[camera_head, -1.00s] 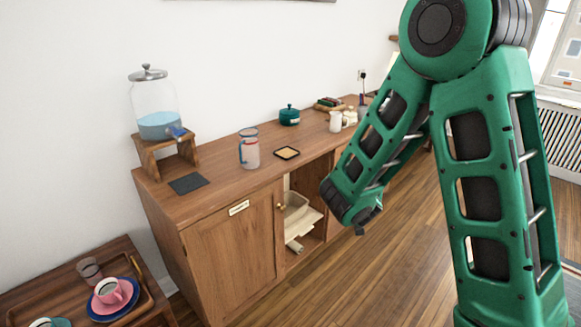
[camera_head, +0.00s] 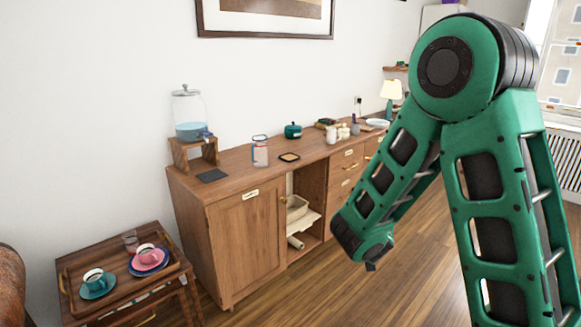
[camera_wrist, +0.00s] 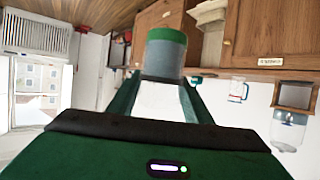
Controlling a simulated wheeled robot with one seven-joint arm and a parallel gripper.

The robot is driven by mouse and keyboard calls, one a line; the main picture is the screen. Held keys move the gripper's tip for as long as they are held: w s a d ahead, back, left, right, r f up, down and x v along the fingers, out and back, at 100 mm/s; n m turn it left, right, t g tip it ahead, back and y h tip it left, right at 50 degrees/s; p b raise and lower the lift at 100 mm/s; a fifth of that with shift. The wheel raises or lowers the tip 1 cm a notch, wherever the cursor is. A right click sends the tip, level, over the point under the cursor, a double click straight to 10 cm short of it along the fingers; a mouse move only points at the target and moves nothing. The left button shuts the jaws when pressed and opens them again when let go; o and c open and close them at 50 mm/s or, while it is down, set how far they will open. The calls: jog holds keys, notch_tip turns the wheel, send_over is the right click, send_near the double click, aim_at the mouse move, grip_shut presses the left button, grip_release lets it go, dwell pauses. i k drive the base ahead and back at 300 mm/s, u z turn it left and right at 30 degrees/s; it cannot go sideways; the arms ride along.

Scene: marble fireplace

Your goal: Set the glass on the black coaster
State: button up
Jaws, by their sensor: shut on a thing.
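My gripper (camera_wrist: 161,80) is shut on a grey, see-through glass (camera_wrist: 163,58) with a green band at one end, in the wrist view, which is upside down. The glass is held in free air, away from the sideboard. In the head view my arm is at the right, and the gripper's fingers and the held glass cannot be made out. The black coaster (camera_head: 212,175), a flat dark square, lies bare on the left end of the wooden sideboard (camera_head: 232,178), in front of the drink dispenser (camera_head: 189,117).
A pitcher (camera_head: 260,151), a tan black-rimmed coaster (camera_head: 289,157) and a teal pot (camera_head: 293,130) stand right of the black coaster. Open floor (camera_head: 270,295) lies before the sideboard.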

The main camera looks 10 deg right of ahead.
aim_at(289, 157)
jog(key=z, duration=1.5)
jog(key=i, duration=2.15)
jog(key=u, duration=1.75)
